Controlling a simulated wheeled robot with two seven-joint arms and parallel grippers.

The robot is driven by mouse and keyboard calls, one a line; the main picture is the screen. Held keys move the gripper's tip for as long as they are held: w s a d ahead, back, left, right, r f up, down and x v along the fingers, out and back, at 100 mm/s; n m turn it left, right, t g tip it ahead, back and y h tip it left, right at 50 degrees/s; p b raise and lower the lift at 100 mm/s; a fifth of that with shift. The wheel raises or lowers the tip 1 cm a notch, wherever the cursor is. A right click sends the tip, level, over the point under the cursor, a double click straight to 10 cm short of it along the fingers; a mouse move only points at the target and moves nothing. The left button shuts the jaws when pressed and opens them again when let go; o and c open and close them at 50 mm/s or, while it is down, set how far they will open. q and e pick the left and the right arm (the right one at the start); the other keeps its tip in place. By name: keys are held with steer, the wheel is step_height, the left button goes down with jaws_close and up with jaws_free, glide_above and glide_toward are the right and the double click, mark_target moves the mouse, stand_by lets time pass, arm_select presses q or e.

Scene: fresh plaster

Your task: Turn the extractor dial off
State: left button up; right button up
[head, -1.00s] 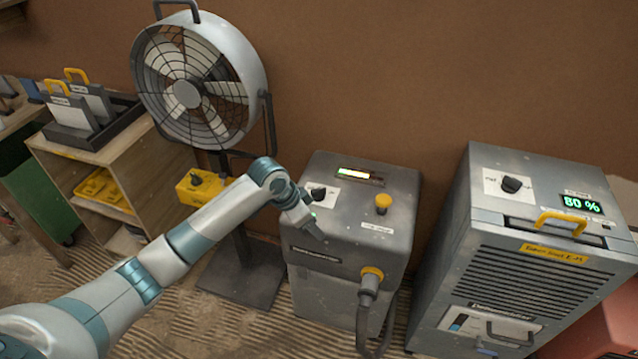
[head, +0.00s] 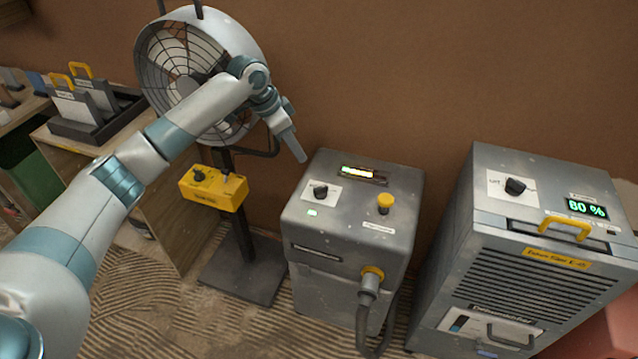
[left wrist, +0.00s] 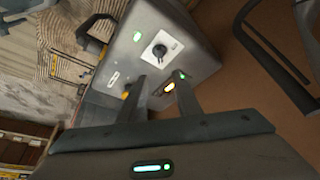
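The extractor (head: 345,235) is the grey box in the middle, with a hose at its front. Its black dial (head: 320,191) sits on a white label on the top, left of a yellow knob; I cannot read the marks. A green lamp (head: 313,212) in front of the dial and a light bar (head: 358,171) behind it are lit. My left gripper (head: 301,158) is above and behind the dial, apart from it. In the left wrist view the dial (left wrist: 159,50) shows beyond the fingers, which are apart and empty. My right gripper is not in view.
A grey unit (head: 545,240) reading 80 % stands at the right, with its own dial (head: 515,187). A fan (head: 165,85) on a stand with a yellow control box (head: 213,188) is at the left, partly behind my arm. A wooden shelf unit (head: 165,225) stands further left.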

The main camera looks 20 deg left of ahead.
mark_target(320, 187)
arm_select(q)
steer(key=shift+f, duration=0.2)
